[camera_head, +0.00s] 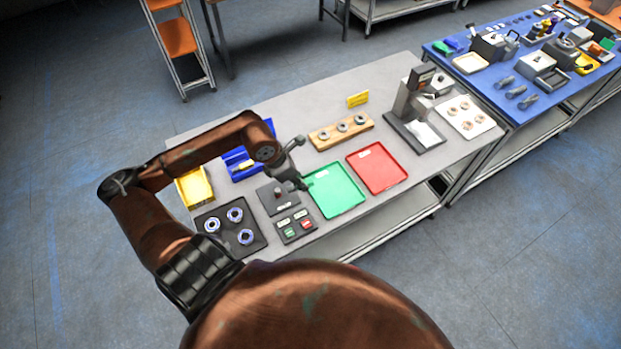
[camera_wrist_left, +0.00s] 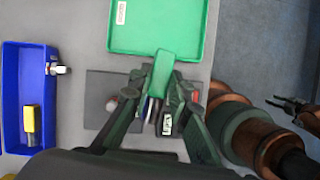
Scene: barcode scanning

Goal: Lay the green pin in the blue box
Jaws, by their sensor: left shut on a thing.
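My left gripper (camera_head: 302,182) is low over the grey table, beside the green tray's left edge. In the left wrist view the left gripper (camera_wrist_left: 160,88) is shut on the green pin (camera_wrist_left: 162,72), which sticks out past the fingertips. In the head view the pin is only a small green bit against the tray, hard to make out. The blue box (camera_head: 228,157) stands on the table behind my forearm, which partly covers it. It also shows at the left of the wrist view (camera_wrist_left: 12,112), apart from the gripper, with a yellow-handled item (camera_wrist_left: 32,125) inside.
The green tray (camera_head: 335,190) and red tray (camera_head: 378,167) lie to the right. A dark fixture (camera_head: 277,196) and button panel (camera_head: 296,226) are below the gripper. A yellow bin (camera_head: 195,187), a ring mat (camera_head: 212,222) and a wooden ring holder (camera_head: 341,132) stand around.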

